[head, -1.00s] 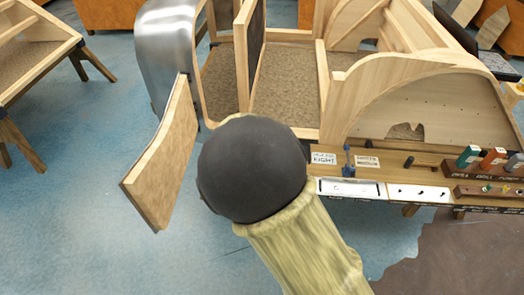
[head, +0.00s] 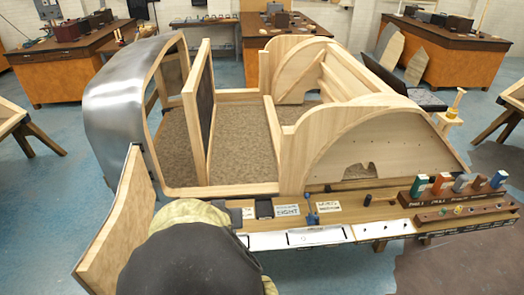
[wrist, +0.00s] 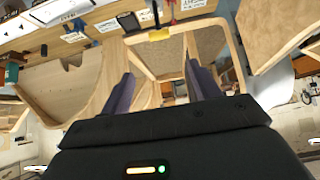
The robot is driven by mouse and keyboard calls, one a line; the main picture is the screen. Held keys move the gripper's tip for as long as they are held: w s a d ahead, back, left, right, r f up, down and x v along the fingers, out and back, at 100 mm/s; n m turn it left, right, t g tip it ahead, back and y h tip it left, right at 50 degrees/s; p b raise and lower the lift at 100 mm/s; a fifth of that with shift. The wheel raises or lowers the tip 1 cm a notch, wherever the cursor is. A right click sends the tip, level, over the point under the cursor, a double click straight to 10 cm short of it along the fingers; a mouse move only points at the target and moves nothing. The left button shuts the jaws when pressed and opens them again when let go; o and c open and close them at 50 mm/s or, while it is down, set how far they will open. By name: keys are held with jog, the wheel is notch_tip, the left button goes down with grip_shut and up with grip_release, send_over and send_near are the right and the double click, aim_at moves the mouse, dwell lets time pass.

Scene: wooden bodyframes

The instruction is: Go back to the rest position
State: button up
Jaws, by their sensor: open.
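My gripper (wrist: 163,82) shows in the wrist view with its two dark fingers spread apart. It is open and nothing sits between the fingers. The wrist view is upside down and tilted. It looks toward the wooden car bodyframe (wrist: 95,90), whose edges and panels lie beyond the fingers. In the head view a dark rounded part of my arm fills the bottom left of centre, and the gripper itself cannot be made out. The bodyframe (head: 235,125) stands just beyond the arm, with a curved metal cover (head: 115,100) at its left end.
A curved wooden door panel (head: 118,235) stands out close to the left of my arm. A tool ledge (head: 375,208) with labels and several coloured tool holders (head: 455,190) runs along the bodyframe's near side. Workbenches (head: 75,75) stand behind. Blue floor (head: 35,215) is clear at left.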

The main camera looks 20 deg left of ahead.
jog(key=w+d+f+m+g+h, duration=0.1)
jog(key=w+d+m+g+h, duration=0.15)
jog(key=d, duration=1.75)
jog(key=s+d+r+m+g, duration=0.1)
jog(key=s+d, duration=0.3)
jog(key=d, duration=0.6)
jog(key=s+d+r+g, duration=0.1)
jog(key=s+d+g, duration=0.1)
jog(key=s+d, duration=0.3)
jog(key=d, duration=0.4)
jog(key=shift+s+d+r+m, duration=0.15)
jog(key=shift+s+d+m, duration=0.15)
jog(key=shift+d+m, duration=0.05)
jog(key=shift+h, duration=0.25)
